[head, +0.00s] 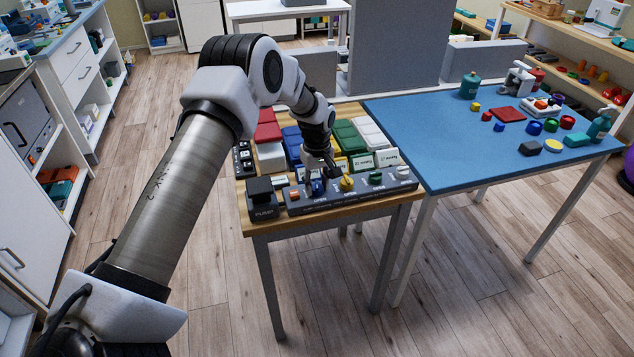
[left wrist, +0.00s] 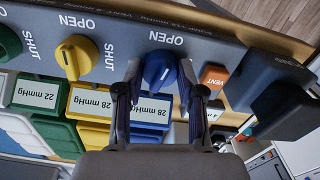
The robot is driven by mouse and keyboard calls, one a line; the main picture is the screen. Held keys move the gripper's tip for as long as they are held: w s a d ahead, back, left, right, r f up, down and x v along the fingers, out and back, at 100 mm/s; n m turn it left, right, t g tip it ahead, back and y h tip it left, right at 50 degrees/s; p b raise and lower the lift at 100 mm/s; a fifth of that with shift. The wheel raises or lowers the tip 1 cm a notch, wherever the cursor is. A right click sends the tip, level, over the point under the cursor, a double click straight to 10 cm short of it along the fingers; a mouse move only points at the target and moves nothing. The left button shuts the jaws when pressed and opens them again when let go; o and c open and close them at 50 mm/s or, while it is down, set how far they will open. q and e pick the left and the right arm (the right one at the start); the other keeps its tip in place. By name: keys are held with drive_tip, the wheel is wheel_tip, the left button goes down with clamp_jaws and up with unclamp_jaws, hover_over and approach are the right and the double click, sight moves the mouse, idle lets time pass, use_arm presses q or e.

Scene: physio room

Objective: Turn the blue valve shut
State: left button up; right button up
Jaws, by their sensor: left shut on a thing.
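The blue valve (head: 318,187) is a knob on the front of a dark grey panel (head: 335,205) on the wooden table. It also shows in the left wrist view (left wrist: 159,68), with the word OPEN beside it; any SHUT label for it is hidden by my gripper. My left gripper (head: 319,178) reaches down over the panel. In the left wrist view its two fingers (left wrist: 160,85) stand on either side of the blue knob, shut on it. A yellow valve (head: 347,183) sits right beside it in the head view. My right gripper is not in view.
An orange VENT button (head: 294,195) and a black PUMP block (head: 262,196) are left of the blue valve. Green (head: 376,177) and white (head: 403,172) valves are to the right. Coloured cuffs lie behind the panel. A blue-topped table (head: 440,140) with small objects stands right.

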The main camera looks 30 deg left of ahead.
use_arm(q)
drive_tip(key=m, duration=0.4)
drive_tip(key=shift+f+m, duration=0.1)
drive_tip(key=shift+m, duration=0.2)
drive_tip(key=m, duration=0.3)
drive_tip(key=shift+s+m, duration=0.1)
drive_tip(key=shift+m, duration=0.2)
drive_tip(key=m, duration=0.3)
drive_tip(key=shift+m, duration=2.1)
drive_tip(key=o, duration=1.2)
drive_tip(key=shift+f, duration=0.1)
drive_tip(key=shift+c, duration=0.2)
